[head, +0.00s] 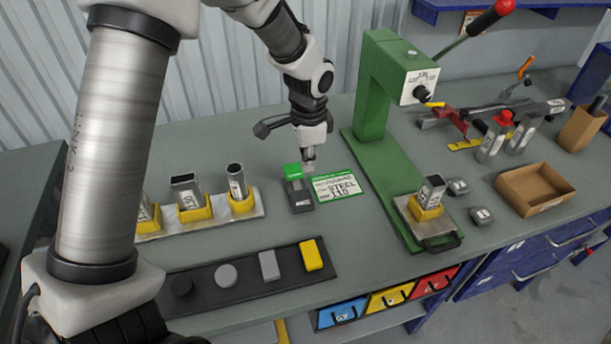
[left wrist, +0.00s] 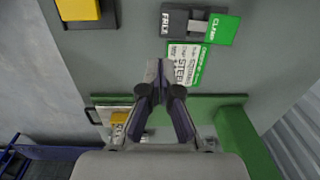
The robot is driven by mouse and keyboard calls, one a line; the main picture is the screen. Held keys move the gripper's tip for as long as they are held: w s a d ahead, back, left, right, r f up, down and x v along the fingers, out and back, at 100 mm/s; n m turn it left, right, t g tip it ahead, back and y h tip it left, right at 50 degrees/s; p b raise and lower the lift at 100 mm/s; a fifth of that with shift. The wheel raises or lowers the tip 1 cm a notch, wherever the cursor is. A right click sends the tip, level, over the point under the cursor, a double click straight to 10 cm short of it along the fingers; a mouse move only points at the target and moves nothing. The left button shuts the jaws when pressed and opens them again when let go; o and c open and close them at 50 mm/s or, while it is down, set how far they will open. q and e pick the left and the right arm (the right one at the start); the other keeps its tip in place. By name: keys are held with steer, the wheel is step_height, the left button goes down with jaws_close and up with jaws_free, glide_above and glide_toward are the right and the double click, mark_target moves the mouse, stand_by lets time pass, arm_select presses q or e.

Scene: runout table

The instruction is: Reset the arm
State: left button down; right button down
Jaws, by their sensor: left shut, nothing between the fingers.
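My left gripper (head: 309,165) comes down from the top of the head view, fingers shut and empty. It hangs by a small switch box (head: 300,195) with a green end and a dark end. In the left wrist view the shut fingertips (left wrist: 155,72) point toward the switch box (left wrist: 180,22), whose ends read FREE and CLAMP. They appear apart from it; the exact height is hard to tell. A green card (head: 339,186) reading STEEL 110 lies beside the box. My right gripper is not in view.
A green press (head: 375,95) with a red-knobbed lever stands right of the gripper; a steel tube in a yellow holder (head: 427,207) sits at its base. A plate with several tube pieces (head: 218,213) lies left. A dark button strip (head: 245,277) is in front, a cardboard tray (head: 534,188) right.

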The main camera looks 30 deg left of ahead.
arm_select(q)
steer(key=shift+s+r, duration=0.15)
steer(key=shift+r, duration=0.3)
